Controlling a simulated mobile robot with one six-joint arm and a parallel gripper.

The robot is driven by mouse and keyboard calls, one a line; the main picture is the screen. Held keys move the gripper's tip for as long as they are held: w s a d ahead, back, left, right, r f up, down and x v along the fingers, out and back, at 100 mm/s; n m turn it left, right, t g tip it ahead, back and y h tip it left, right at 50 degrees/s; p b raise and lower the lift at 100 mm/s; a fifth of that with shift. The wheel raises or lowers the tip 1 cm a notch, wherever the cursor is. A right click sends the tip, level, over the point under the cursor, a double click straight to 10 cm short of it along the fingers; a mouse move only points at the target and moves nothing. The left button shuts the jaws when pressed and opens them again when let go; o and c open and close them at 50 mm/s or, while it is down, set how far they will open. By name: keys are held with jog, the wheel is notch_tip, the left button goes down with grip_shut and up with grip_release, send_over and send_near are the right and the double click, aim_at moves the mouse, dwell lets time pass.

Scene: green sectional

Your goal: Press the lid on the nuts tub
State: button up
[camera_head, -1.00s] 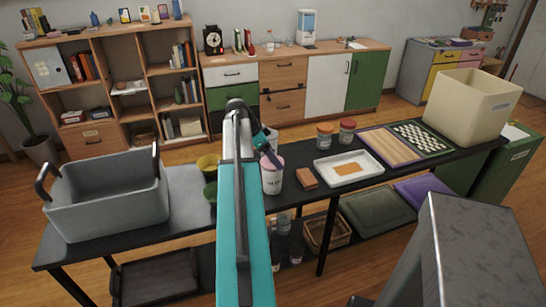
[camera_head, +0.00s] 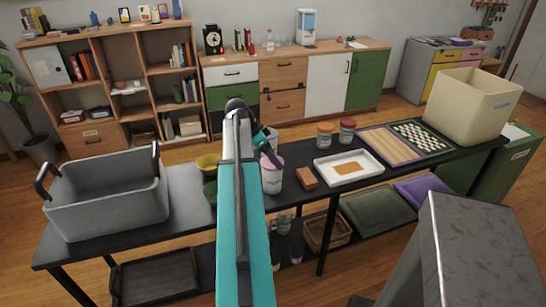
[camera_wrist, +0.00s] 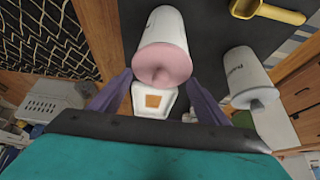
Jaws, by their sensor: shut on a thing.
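A white tub with a pink lid (camera_head: 272,163) stands on the black table, just right of my arm in the head view. Dark lettering on its side is too small to read surely. In the wrist view the pink lid (camera_wrist: 163,66) is at the tub's near end, with the white wall (camera_wrist: 168,24) behind it. My gripper (camera_wrist: 160,76) has its purple fingers on either side of the lid and is shut on it. The lid sits at the tub's mouth; whether it is fully seated I cannot tell. My arm hides part of the table.
A second white tub (camera_wrist: 246,72) stands close by in the wrist view. Right of the pink-lidded tub are an orange-brown block (camera_head: 307,178), a white tray (camera_head: 372,173) and two jars (camera_head: 324,135). A grey bin (camera_head: 108,202) stands at the left. Bowls (camera_head: 208,162) are left of my arm.

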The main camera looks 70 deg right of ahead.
jog(key=shift+f, duration=0.2)
jog(key=shift+c, duration=0.2)
dwell(0.5)
jog(key=o, duration=1.3)
jog(key=shift+o, duration=0.2)
jog(key=shift+r, duration=0.1)
jog(key=shift+r+p, duration=1.65)
jog(key=shift+r, duration=1.8)
